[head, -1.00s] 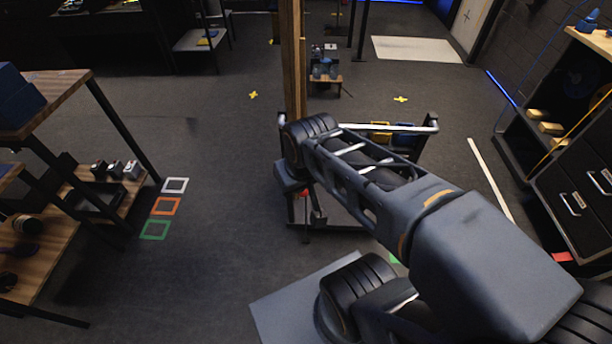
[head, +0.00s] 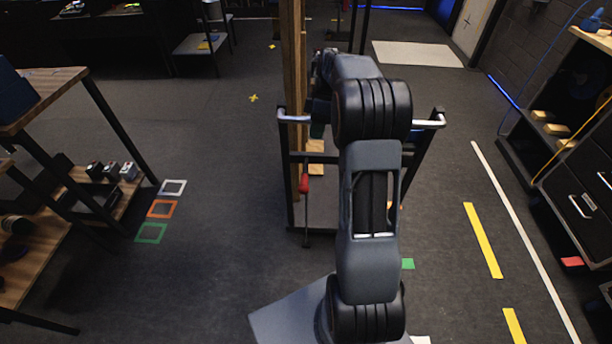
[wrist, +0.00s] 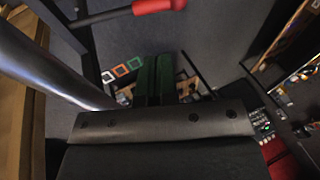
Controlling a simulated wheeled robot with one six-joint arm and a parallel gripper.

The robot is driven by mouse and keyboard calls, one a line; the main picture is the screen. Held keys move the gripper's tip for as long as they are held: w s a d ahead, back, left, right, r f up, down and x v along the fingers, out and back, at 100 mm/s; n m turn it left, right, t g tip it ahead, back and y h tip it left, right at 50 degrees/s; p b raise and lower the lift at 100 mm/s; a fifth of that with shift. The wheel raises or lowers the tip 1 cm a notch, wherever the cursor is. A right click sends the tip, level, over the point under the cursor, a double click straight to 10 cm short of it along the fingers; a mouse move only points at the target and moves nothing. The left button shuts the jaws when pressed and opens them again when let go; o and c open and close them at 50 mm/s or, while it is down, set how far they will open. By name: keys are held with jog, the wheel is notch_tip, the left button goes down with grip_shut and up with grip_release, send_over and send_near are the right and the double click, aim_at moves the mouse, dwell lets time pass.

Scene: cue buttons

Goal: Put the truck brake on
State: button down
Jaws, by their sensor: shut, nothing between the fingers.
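The truck (head: 292,213) stands ahead of me, a dark frame with silver push handles. Its brake lever (head: 306,222) is a thin dark rod with a red grip (head: 304,184), upright on the near left side of the frame. The red grip also shows at the top edge of the wrist view (wrist: 158,5). My gripper (wrist: 154,78) is shut and empty, pointing past the truck's handle, apart from the red grip. In the head view my arm covers the truck's middle and most of the gripper.
A tall wooden piece (head: 291,60) rises on the truck's left side, close to my gripper. A wooden shelf bench (head: 45,85) stands at left, a dark cabinet (head: 580,190) at right. The floor between is clear, with coloured square marks and yellow strips.

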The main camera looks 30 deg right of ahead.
aim_at(305, 180)
jog(key=shift+f, duration=0.1)
dwell(0.3)
jog(key=x, duration=1.4)
jog(key=shift+w+b, duration=0.1)
jog(key=shift+b, duration=0.25)
